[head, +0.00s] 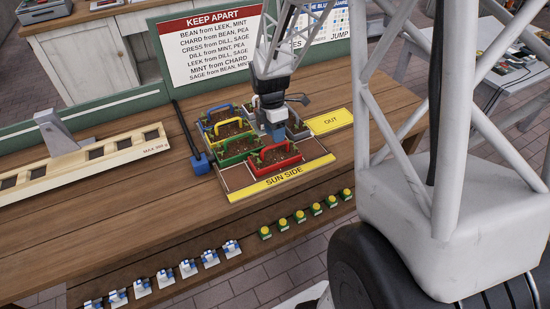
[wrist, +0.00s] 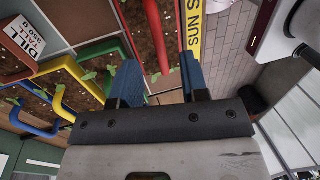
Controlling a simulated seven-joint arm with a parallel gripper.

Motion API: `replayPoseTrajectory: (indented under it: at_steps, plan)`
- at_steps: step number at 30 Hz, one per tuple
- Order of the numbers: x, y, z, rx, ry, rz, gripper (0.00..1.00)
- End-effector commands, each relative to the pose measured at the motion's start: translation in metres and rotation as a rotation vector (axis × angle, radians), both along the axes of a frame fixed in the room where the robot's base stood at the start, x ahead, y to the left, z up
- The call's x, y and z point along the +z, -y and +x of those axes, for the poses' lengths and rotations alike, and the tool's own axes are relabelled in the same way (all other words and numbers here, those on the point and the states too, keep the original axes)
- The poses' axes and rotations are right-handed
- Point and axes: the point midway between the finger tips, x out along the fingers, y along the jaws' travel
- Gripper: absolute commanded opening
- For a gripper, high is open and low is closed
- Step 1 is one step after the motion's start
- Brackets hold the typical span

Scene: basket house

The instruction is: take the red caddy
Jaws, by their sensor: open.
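The red caddy (head: 283,170) stands in the front right part of the planter tray, beside the yellow SUN SIDE strip (head: 280,180). It holds soil and small plants, and its red handle arches above. My gripper (head: 278,137) is open and empty, pointing down just behind the red caddy. In the wrist view, the red handle (wrist: 155,35) shows ahead of my gripper (wrist: 160,68), roughly in line with the gap between its blue fingers. I cannot tell how far apart in depth they are.
Green (head: 237,156), yellow (head: 227,136) and blue (head: 210,124) caddies stand close on the left. A yellow OUT pad (head: 331,121) lies to the right. A KEEP APART sign (head: 214,45) stands behind. The bench (head: 130,205) is clear at front left.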

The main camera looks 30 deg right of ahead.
Motion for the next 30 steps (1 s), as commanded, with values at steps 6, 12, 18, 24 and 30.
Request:
replayPoseTrajectory:
  at_steps: [6,12,18,24,30]
  plan:
    - [-0.016,-0.002,-0.003,0.000,-0.003,0.001,0.41]
    - [-0.038,-0.003,-0.007,0.000,-0.002,0.000,0.41]
    - [-0.050,-0.003,-0.010,0.000,-0.001,0.000,0.41]
    - [-0.050,-0.003,-0.010,0.000,0.000,0.000,0.41]
    - [-0.050,-0.003,-0.010,0.000,0.000,0.000,0.41]
